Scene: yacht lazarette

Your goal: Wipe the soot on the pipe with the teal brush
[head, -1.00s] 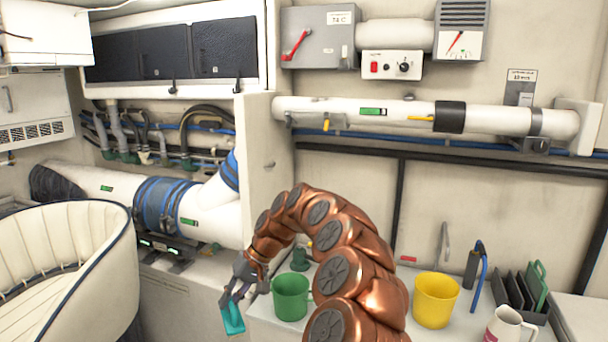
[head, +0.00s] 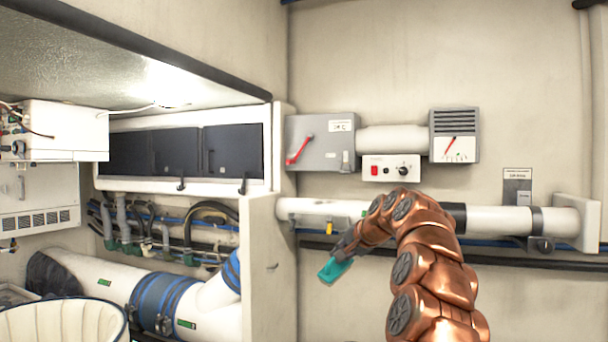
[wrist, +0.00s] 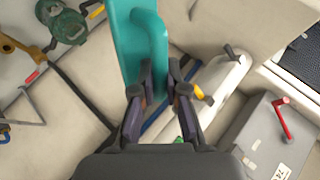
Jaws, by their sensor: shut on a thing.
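The teal brush (head: 334,270) is held in my gripper (head: 345,247), in front of the wall below the pipe's left part, apart from the pipe in the picture. In the wrist view the teal brush (wrist: 145,45) reaches up from between the fingers of my gripper (wrist: 158,85), which are shut on it. The white pipe (head: 500,219) runs level along the back wall, with a black sleeve (head: 458,214) around it. My arm hides part of its middle. The pipe (wrist: 222,78) also shows in the wrist view. I cannot make out soot on it.
Above the pipe are a grey switch box (head: 320,150) with a red lever, a control panel (head: 391,168) and a gauge (head: 455,145). A partition edge (head: 268,265) stands left of the brush. A cream seat (head: 65,322) is at lower left.

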